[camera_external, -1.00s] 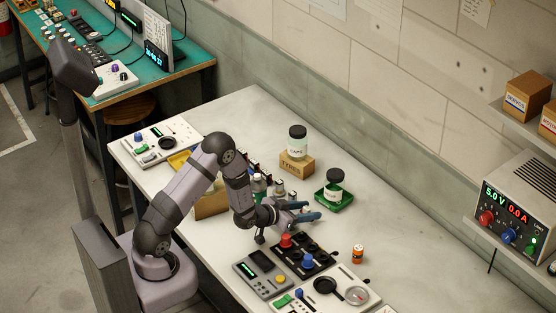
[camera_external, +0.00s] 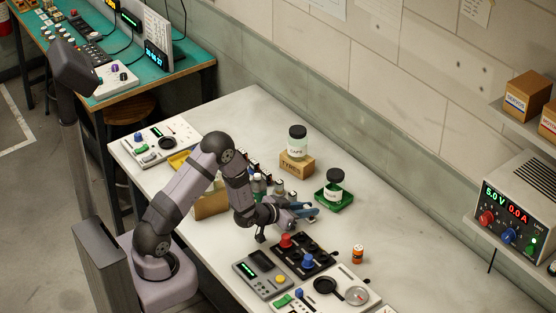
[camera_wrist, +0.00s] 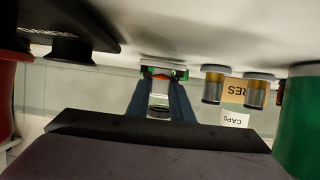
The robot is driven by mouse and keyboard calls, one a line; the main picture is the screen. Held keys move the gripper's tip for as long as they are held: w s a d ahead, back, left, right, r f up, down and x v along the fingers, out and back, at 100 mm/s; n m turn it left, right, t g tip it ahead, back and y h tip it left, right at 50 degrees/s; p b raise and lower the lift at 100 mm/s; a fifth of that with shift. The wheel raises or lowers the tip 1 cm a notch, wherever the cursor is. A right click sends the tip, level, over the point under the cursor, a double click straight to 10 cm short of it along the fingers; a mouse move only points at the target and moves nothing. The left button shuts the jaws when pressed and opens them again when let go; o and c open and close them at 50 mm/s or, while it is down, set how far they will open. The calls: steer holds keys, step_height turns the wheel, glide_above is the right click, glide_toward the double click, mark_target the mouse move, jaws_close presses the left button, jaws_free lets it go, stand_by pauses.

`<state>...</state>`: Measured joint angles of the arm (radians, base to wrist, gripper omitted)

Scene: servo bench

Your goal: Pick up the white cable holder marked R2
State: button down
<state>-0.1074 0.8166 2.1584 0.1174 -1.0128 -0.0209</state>
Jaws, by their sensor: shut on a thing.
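My gripper (camera_external: 308,211) is low over the bench, between the small bottles and the black button panel. In the wrist view its blue fingers (camera_wrist: 163,82) are closed together on a small pale thing at their tips, which I take to be the white cable holder (camera_wrist: 163,66). Dark, red and green bits show beside it. The fingers cover much of it, and no R2 mark can be read. In the external view it is mostly hidden by the fingers. I cannot tell whether it touches the bench.
The button panel (camera_external: 304,256) is close in front of my gripper. A black-lidded jar (camera_external: 335,182) stands in a green tray (camera_external: 322,199) behind it. Metallic bottles (camera_wrist: 213,88) and a green cylinder (camera_wrist: 301,120) stand beside it. The bench is clear at the back right.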

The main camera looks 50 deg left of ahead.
mark_target(307, 206)
steer(key=shift+r+b, duration=0.7)
steer(key=shift+r, duration=4.05)
